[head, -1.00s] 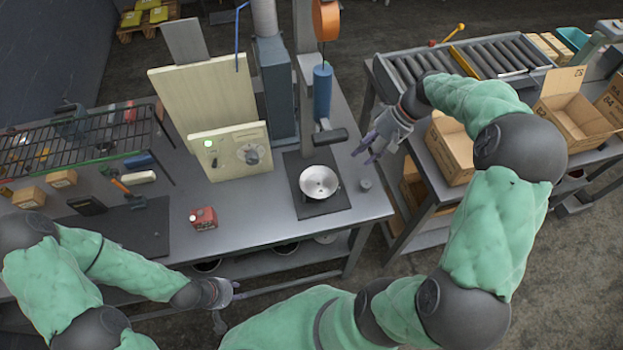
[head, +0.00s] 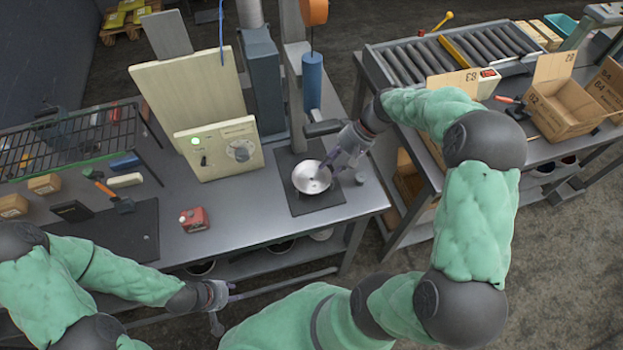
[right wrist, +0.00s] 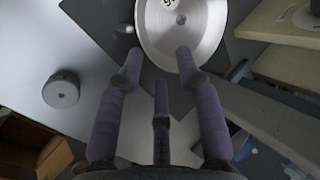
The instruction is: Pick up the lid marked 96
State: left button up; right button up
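A shiny round metal dish (head: 312,180) sits on a dark square plate (head: 318,205) near the right end of the workbench. In the right wrist view the dish (right wrist: 200,48) carries a white round label with dark numerals, cut off by the top edge; I cannot read it fully. No other piece that I can make out as a lid shows. My right gripper (head: 338,163) is at the dish's right rim, fingers spread and empty. In the wrist view its fingertips (right wrist: 158,58) overlap the dish's near edge; contact is unclear. My left gripper (head: 225,304) hangs empty before the bench's front edge, fingers apart.
A small grey cylinder (head: 360,178) stands right of the plate and shows in the wrist view (right wrist: 61,90). A post with a blue cylinder (head: 312,80) rises behind the dish. A red box (head: 194,219) stands left. Cardboard boxes (head: 563,108) stand on the right table.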

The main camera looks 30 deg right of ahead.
jog(key=shift+a+f, duration=0.25)
jog(key=shift+f, duration=0.15)
grip_shut()
